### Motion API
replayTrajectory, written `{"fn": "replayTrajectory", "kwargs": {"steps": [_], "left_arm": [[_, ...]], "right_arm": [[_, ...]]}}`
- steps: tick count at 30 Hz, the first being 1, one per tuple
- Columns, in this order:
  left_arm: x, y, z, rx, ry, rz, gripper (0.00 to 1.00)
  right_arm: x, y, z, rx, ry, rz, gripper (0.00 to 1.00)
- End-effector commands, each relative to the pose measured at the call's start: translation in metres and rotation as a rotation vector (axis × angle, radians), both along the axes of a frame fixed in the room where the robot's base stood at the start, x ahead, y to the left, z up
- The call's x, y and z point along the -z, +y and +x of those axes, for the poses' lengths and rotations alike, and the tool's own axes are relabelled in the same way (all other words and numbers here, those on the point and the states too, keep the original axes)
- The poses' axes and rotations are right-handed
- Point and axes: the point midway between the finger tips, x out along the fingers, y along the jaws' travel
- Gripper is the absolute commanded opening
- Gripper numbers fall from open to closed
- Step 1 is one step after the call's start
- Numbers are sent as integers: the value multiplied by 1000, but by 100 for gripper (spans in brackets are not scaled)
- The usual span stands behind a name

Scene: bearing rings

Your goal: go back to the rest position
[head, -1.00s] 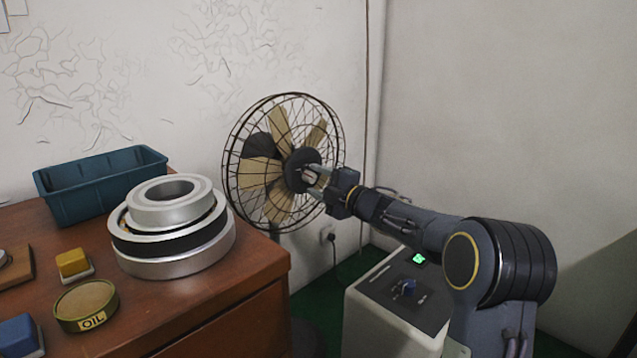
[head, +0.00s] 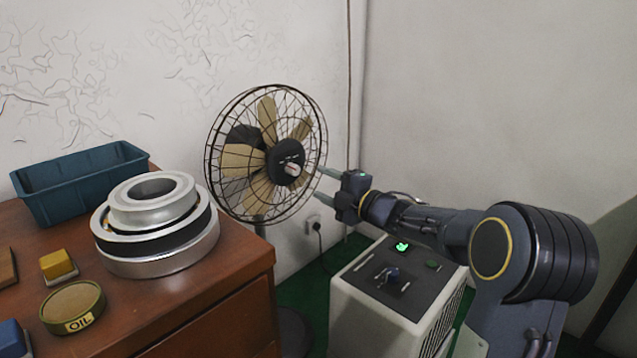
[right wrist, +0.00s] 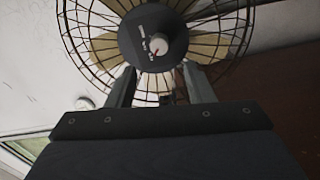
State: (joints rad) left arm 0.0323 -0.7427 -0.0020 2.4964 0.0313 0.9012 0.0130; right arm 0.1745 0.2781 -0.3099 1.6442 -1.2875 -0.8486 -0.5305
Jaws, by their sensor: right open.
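My right gripper (head: 324,183) is open and empty, held in the air right of the desk, in front of the standing fan (head: 262,155). In the right wrist view its two fingers (right wrist: 160,88) stand apart, with the fan's dark hub and knob (right wrist: 158,46) beyond them. In the head view the knob (head: 292,169) on the hub is left of the fingertips, apart from them. My left gripper is not in view.
Stacked bearing rings (head: 155,264) sit on the wooden desk (head: 190,315), with a blue bin (head: 80,178), an oil tin (head: 72,307) and a yellow-topped block (head: 57,264). A grey machine (head: 385,325) with a green light stands below my right arm.

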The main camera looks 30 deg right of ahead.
Motion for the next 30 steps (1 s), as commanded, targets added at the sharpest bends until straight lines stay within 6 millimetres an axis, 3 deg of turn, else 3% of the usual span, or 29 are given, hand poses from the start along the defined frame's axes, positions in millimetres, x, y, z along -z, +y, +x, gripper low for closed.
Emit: {"fn": "replayTrajectory", "kwargs": {"steps": [8,13,16,19,24,30], "left_arm": [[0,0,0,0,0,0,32],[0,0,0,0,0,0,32],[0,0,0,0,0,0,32],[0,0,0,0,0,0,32],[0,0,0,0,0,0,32],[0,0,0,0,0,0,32]], "right_arm": [[-4,-3,-2,25,6,23,48],[-22,-24,-32,231,85,255,48],[-17,-31,-72,399,206,511,48],[10,-21,-124,541,383,782,48],[67,29,-212,689,716,1129,48],[113,89,-288,769,1027,1331,48]]}}
